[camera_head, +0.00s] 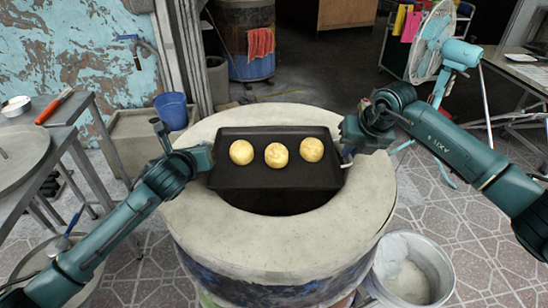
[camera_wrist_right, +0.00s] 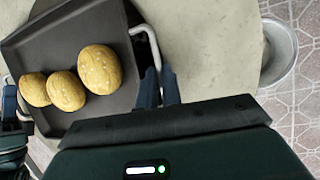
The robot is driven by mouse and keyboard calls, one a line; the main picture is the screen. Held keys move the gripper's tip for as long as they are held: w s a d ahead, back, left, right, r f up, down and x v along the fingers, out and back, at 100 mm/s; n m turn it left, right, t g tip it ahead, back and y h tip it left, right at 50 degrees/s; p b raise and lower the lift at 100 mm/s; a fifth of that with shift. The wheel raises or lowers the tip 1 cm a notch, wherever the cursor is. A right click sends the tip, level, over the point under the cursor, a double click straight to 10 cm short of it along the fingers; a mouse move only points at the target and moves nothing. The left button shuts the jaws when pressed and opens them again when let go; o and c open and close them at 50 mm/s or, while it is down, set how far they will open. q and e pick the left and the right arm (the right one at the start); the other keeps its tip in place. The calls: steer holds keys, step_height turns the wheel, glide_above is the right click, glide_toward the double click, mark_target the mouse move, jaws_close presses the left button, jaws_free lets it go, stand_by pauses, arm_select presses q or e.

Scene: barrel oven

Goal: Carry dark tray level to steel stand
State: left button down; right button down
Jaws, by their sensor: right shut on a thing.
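The dark tray (camera_head: 275,180) is over the round opening of the barrel oven (camera_head: 360,215) and carries three round golden buns (camera_head: 277,155) in a row. It looks about level; I cannot tell whether it touches the rim. My right gripper (camera_head: 346,152) is at the tray's right end, shut on its pale wire handle (camera_wrist_right: 148,45), which passes between the fingers (camera_wrist_right: 158,88) in the right wrist view. A grey metal stand (camera_head: 62,135) is at the left.
The stand bears a round plate (camera_head: 20,152), a small white bowl (camera_head: 16,105) and a red-handled tool (camera_head: 54,106). A blue bucket (camera_head: 172,110) is behind the oven at left. A fan (camera_head: 435,45) is at back right.

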arm_select(q)
steer(key=shift+r, duration=0.15)
arm_select(e)
steer(key=shift+r, duration=0.15)
